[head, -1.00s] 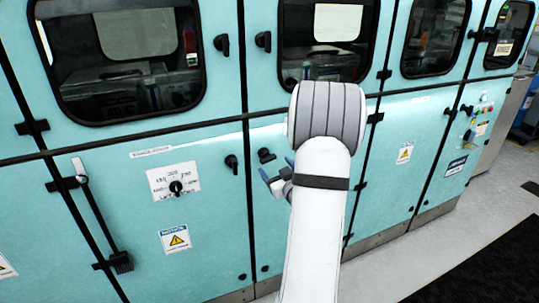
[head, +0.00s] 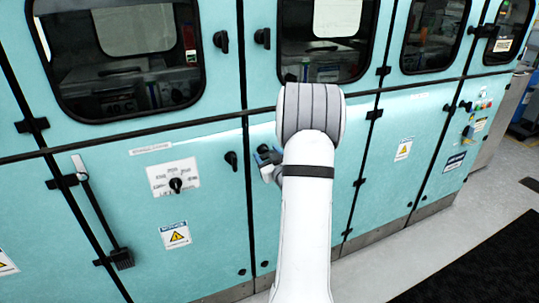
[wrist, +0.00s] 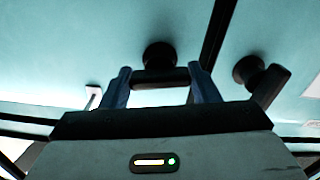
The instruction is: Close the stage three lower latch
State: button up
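A black lower latch (wrist: 159,55) with a round base and a bar handle sits on the teal cabinet door. In the wrist view its handle lies crosswise between my two blue fingers. My gripper (wrist: 160,69) is open around it, with a finger beyond each end of the handle; contact cannot be told. In the head view my gripper (head: 267,157) covers this latch. A second lower latch (head: 231,160), across the door seam, has its handle pointing down; it also shows in the wrist view (wrist: 252,76), tilted. I cannot read any stage label.
Upper latches (head: 221,42) sit beside the windows above. A rotary switch (head: 176,185) on a white plate and a long lever (head: 100,210) are to the left. My arm hides part of the right door. Grey floor (head: 400,262) is clear at lower right.

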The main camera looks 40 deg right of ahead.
jog(key=c, duration=0.4)
jog(key=shift+d, duration=0.4)
jog(key=shift+c, duration=0.4)
jog(key=shift+a, duration=0.3)
jog(key=shift+f+n+b, duration=0.15)
jog(key=shift+n+b, duration=0.15)
jog(key=shift+b, duration=0.7)
jog(key=n+b, duration=0.1)
jog(key=b, duration=0.1)
jog(key=n+b, duration=0.1)
jog(key=b, duration=0.2)
jog(key=n+b, duration=0.2)
jog(key=shift+a+f+b, duration=0.15)
jog(key=shift+f+b, duration=0.1)
jog(key=shift+b, duration=0.15)
jog(key=n+b, duration=0.6)
jog(key=b, duration=0.4)
jog(key=shift+a, duration=0.1)
jog(key=n+b, duration=0.4)
jog(key=b, duration=0.2)
jog(key=shift+r+n, duration=0.15)
jog(key=shift+n, duration=0.25)
